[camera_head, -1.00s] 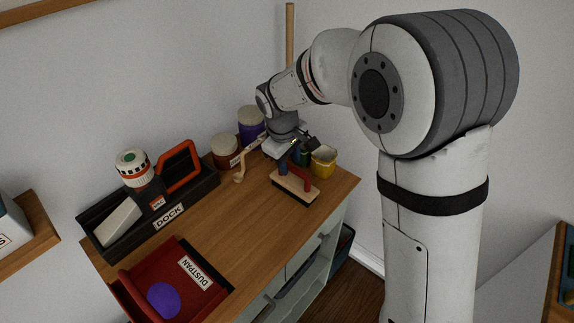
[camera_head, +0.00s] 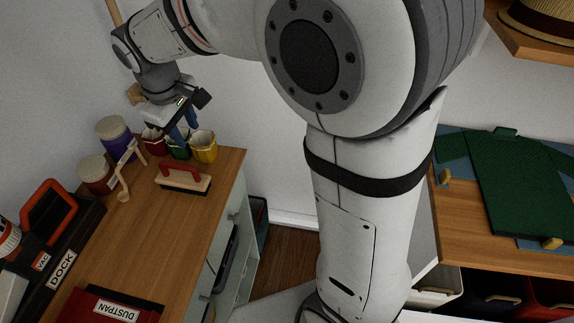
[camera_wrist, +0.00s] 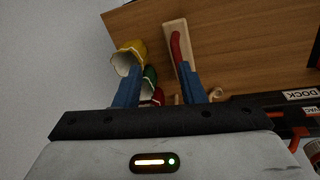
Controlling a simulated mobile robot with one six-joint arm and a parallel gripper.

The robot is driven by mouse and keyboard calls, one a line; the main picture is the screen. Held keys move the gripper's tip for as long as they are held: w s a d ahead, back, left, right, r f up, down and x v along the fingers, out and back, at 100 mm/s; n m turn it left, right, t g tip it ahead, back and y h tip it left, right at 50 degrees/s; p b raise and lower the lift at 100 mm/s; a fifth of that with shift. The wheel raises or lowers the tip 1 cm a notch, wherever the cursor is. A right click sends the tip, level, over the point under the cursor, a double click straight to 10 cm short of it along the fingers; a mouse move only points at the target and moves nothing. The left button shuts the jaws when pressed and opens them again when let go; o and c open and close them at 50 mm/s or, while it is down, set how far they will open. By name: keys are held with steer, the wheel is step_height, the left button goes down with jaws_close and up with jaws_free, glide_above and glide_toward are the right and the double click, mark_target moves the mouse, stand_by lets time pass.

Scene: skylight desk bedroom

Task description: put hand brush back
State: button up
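The hand brush (camera_head: 183,182), a pale wooden block with a red handle and dark bristles, stands bristles down near the right end of the wooden desk top. It also shows in the wrist view (camera_wrist: 176,40). My gripper (camera_head: 182,132) is open and empty, raised above the cups behind the brush. In the wrist view its blue fingers (camera_wrist: 158,88) are wide apart, with nothing between them; one overlaps the brush's near end in the picture. The red dustpan (camera_head: 90,306), labelled DUSTPAN, lies at the desk's front left, partly cut off.
Yellow (camera_head: 203,147), green (camera_head: 180,152) and red cups stand behind the brush. Two lidded jars (camera_head: 115,135) and a wooden spoon (camera_head: 124,185) are left of them. A black DOCK tray (camera_head: 75,245) holds a VAC item. The desk's middle is clear.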

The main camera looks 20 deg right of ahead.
steer(key=s+d+f+m+t, duration=0.1)
steer(key=s+d+f+m, duration=0.1)
steer(key=s+d+m, duration=0.7)
steer(key=s+d, duration=0.8)
steer(key=d, duration=0.1)
steer(key=shift+m+y, duration=0.3)
steer(key=shift+y, duration=0.1)
steer(key=shift+d, duration=0.1)
steer(key=shift+s, duration=0.15)
